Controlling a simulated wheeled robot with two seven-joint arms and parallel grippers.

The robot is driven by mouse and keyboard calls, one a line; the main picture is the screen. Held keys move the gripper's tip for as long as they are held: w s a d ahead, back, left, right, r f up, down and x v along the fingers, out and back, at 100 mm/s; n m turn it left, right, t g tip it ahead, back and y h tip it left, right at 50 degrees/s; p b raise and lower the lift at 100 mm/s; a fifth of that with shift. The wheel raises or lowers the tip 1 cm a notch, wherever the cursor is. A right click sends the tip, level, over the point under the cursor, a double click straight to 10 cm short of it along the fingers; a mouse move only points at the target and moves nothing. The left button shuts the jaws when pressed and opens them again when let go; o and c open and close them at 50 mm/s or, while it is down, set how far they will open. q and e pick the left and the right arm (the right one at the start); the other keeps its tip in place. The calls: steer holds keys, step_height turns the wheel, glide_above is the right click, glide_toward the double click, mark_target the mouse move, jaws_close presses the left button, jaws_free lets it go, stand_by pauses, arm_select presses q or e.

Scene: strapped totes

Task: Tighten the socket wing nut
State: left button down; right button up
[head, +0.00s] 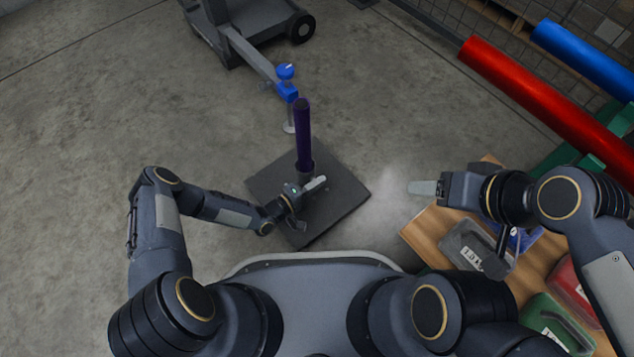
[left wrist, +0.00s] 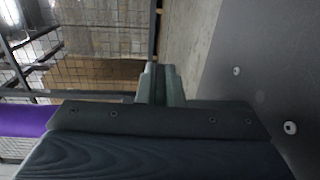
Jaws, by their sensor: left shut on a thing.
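A dark purple pole (head: 303,130) stands upright in a dark socket (head: 305,170) on a flat dark base plate (head: 345,195). The purple pole also shows at the left edge of the left wrist view (left wrist: 25,121). My left gripper (head: 318,183) is low over the plate, right beside the socket on the near side. Its fingers (left wrist: 160,85) are shut on the wing nut, which they hide in both views. My right gripper (head: 422,187) hangs to the right of the plate, away from the socket; its fingers appear edge-on, so their opening cannot be told.
A grey wheeled stand (head: 245,45) with a blue clamp (head: 286,80) is behind the pole. A wooden surface (head: 425,232) with labelled grey, red and green totes lies at the lower right. Red (head: 530,85) and blue (head: 585,58) rolls lie at the upper right. The floor at left is clear.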

arm_select(q)
steer(key=g+y+p, duration=0.2)
steer(key=y, duration=0.1)
steer(key=shift+r, duration=0.2)
steer(key=shift+g+y+p, duration=0.6)
steer(key=shift+p, duration=0.25)
steer(key=shift+f+g+y+p, duration=0.15)
steer(key=shift+g+y+p, duration=0.15)
steer(key=shift+y+p, duration=0.15)
steer(key=c, duration=1.6)
jaws_free()
steer(key=shift+o, duration=0.2)
